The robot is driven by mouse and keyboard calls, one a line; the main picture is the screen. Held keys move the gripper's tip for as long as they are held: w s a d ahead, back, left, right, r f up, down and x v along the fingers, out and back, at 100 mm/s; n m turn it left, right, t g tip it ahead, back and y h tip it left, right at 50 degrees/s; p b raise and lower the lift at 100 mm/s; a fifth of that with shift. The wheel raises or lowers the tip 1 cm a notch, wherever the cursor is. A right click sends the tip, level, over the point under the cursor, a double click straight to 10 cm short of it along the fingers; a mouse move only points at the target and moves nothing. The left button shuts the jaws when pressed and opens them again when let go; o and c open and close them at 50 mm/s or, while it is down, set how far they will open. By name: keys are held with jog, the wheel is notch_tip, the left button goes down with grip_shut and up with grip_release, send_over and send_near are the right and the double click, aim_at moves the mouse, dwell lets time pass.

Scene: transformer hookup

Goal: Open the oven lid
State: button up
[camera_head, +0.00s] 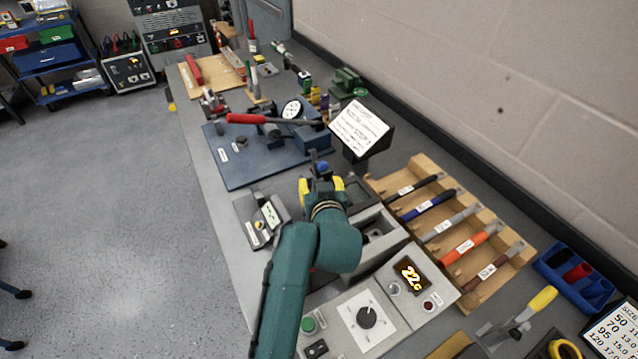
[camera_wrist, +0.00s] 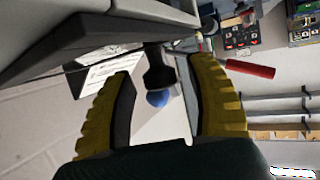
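The oven is a grey box with an orange display (camera_head: 411,275) reading about 22, a round dial (camera_head: 367,316) and a green button (camera_head: 308,324). Its grey top (camera_head: 386,246) shows a dark recess, partly hidden by my arm. A blue ball knob on a dark stem (camera_head: 322,167) shows just past my gripper (camera_head: 322,184). In the wrist view the blue knob (camera_wrist: 157,98) sits between my gripper's yellow fingers (camera_wrist: 165,100), with space on both sides. The fingers are apart and hold nothing. How far the lid is open I cannot tell.
A wooden rack (camera_head: 470,245) of labelled tools stands right of the oven. A white sign (camera_head: 360,128) stands beyond it. A blue press plate (camera_head: 238,163) with a red-handled lever (camera_head: 247,119) lies behind. A small meter (camera_head: 262,219) sits to the left. The wall borders the bench's right side.

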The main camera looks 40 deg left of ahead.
jog(key=shift+r, duration=0.1)
jog(key=v, duration=1.2)
